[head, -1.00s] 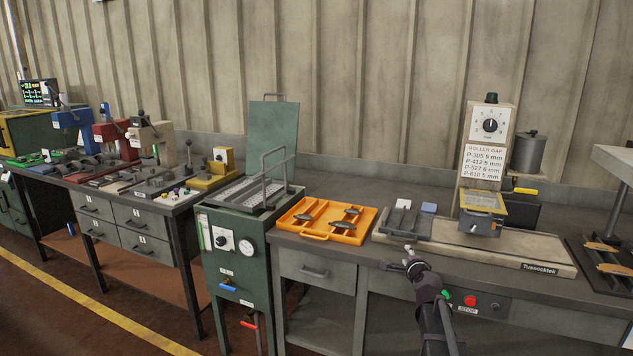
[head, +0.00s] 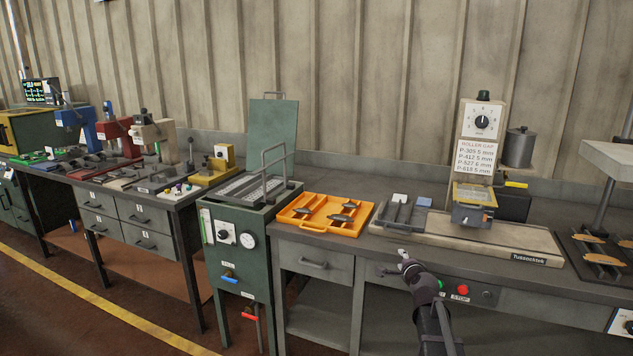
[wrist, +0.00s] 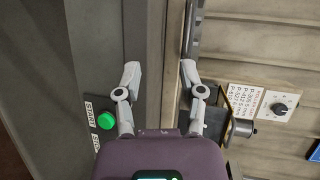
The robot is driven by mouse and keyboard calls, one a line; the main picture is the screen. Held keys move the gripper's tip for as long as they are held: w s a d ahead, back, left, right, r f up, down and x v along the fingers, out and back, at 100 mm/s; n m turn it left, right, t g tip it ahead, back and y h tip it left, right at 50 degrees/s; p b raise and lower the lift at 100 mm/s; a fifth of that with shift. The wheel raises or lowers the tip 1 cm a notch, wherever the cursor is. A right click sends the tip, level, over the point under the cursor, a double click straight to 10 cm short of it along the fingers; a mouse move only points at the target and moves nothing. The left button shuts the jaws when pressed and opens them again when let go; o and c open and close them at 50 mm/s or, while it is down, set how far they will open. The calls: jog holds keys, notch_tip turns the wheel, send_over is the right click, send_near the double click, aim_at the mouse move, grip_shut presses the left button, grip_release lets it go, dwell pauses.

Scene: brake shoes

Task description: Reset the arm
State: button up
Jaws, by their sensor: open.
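My gripper (head: 403,258) is at the front edge of the grey workbench (head: 345,248), below the orange tray and the roller machine in the head view. In the wrist view, the two light grey fingers of my gripper (wrist: 160,75) are spread apart with nothing between them. My dark arm reaches up from the lower right of the head view.
An orange tray (head: 335,229) holds several dark brake shoes. A roller machine (head: 474,200) with a dial stands on a beige base at right. A green button (wrist: 106,121) is close to my gripper. A green cabinet (head: 240,270) stands left.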

jog(key=s+a+f+n+g+y, duration=0.2)
jog(key=s+a+f+n+g, duration=0.65)
jog(key=s, duration=0.45)
jog(key=s+f+n+g+h, duration=0.1)
jog(key=s+f+n+g, duration=0.25)
jog(key=s, duration=0.55)
jog(key=s+f+n+g+h, duration=0.25)
jog(key=s+n, duration=0.25)
jog(key=s, duration=0.4)
notch_tip(320, 180, up, 17)
jog(key=p, duration=1.7)
jog(key=shift+s+a+r+n+g+y, duration=0.2)
jog(key=shift+s+a+n+g+y, duration=0.05)
jog(key=shift+a+n+g+y, duration=0.1)
